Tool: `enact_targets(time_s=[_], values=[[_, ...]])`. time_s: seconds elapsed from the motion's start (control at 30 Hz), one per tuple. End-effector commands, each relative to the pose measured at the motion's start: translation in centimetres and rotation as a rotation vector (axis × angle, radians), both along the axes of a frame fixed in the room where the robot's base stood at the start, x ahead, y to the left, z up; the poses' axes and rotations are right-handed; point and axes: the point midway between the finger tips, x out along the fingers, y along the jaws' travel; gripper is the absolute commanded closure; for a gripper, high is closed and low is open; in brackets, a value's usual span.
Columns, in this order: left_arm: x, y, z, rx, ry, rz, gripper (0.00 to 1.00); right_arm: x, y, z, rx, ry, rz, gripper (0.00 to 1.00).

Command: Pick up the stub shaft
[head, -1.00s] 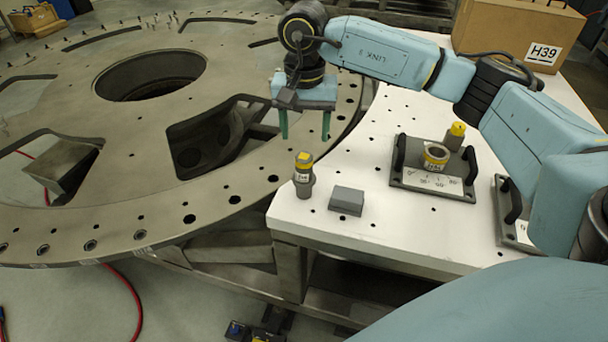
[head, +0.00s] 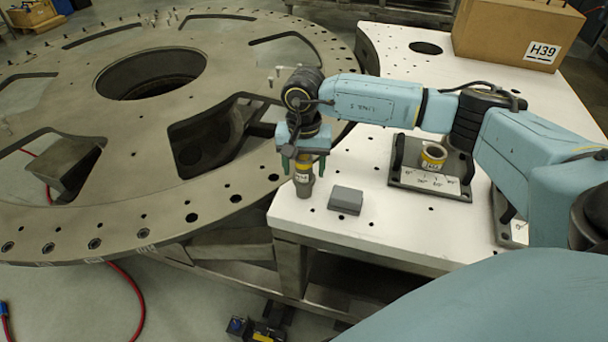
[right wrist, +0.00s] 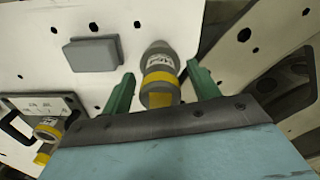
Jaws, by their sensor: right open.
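The stub shaft (head: 304,176) is a grey cylinder with a yellow band and a white label. It stands upright near the front left corner of the white table (head: 380,222). My right gripper (head: 304,166) is above and around its upper part, with its green fingers apart, one on each side. In the right wrist view the shaft (right wrist: 160,78) lies between the two open fingers (right wrist: 162,90), with a gap visible on both sides. The shaft's top is hidden by the gripper in the head view. My left gripper is not in view.
A grey block (head: 346,200) lies just right of the shaft. A dark fixture plate (head: 450,186) with handles holds a yellow-banded ring (head: 433,156). The large turret plate (head: 150,210) lies to the left. A cardboard box (head: 510,35) stands at the back right.

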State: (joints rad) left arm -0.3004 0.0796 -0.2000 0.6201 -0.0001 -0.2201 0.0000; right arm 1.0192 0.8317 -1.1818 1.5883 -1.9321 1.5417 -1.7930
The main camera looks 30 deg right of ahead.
Motion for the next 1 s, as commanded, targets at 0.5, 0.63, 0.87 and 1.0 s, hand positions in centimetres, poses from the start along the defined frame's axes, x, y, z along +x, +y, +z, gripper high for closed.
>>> enact_targets(time_s=[0.5,0.63,0.87,1.0], values=[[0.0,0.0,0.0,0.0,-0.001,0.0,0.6,0.0,0.0,0.1,0.0,0.0,-0.001,1.0],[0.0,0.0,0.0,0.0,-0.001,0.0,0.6,0.1,0.0,0.2,0.001,-0.003,-0.001,1.0],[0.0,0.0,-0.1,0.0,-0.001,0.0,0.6,0.1,0.0,0.8,0.001,-0.005,-0.001,1.0],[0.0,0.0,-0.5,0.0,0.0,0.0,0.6,0.2,0.0,2.8,0.001,-0.008,-0.001,1.0]])
